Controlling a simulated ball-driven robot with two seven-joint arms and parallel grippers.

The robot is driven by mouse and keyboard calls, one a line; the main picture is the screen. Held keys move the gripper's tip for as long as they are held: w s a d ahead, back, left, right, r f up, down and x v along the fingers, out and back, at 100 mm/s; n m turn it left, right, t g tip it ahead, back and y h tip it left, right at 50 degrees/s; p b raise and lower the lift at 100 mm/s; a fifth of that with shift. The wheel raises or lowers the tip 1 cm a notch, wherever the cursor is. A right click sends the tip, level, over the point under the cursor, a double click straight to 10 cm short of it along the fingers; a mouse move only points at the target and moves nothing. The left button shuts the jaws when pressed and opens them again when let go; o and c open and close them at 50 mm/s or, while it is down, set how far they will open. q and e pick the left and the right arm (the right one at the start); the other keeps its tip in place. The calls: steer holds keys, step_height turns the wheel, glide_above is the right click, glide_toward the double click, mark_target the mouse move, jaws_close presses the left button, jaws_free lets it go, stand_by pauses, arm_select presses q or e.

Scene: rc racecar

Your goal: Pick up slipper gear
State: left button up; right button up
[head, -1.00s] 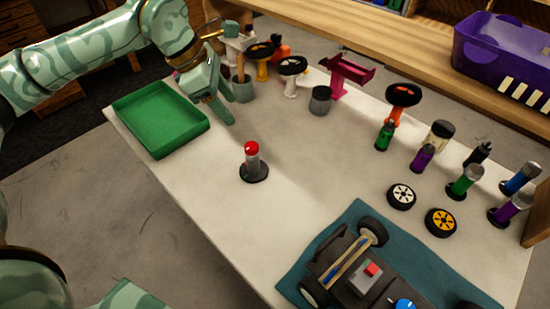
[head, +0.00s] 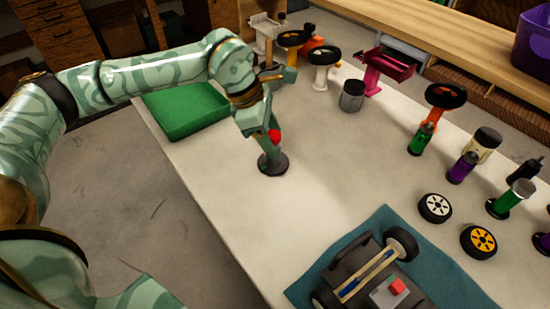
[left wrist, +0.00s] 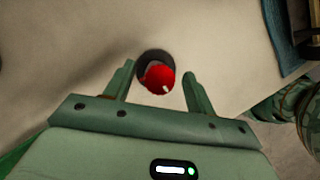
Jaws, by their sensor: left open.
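A small red part (head: 274,136) tops a grey post on a round black base (head: 273,165), standing upright on the light table; I take it for the slipper gear. In the left wrist view the red part (left wrist: 160,75) shows between the fingertips, with the dark base behind it. My left gripper (head: 267,142) is open, its fingers spread on either side of the red part. I cannot tell whether they touch it. In the head view the gripper partly hides the post. My right gripper is not in view.
A car chassis (head: 365,275) sits on a teal mat (head: 440,292) at the front. Wheels (head: 435,208), bottles and wheel-topped stands line the right and back. The table between the red part and the wheels is clear.

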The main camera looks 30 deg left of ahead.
mark_target(277, 145)
arm_select(q)
steer(key=b+x, duration=0.1)
steer(key=x, duration=0.2)
steer(key=shift+f, duration=0.2)
steer(key=shift+r, duration=0.2)
steer(key=c, duration=1)
steer(key=shift+c, duration=0.2)
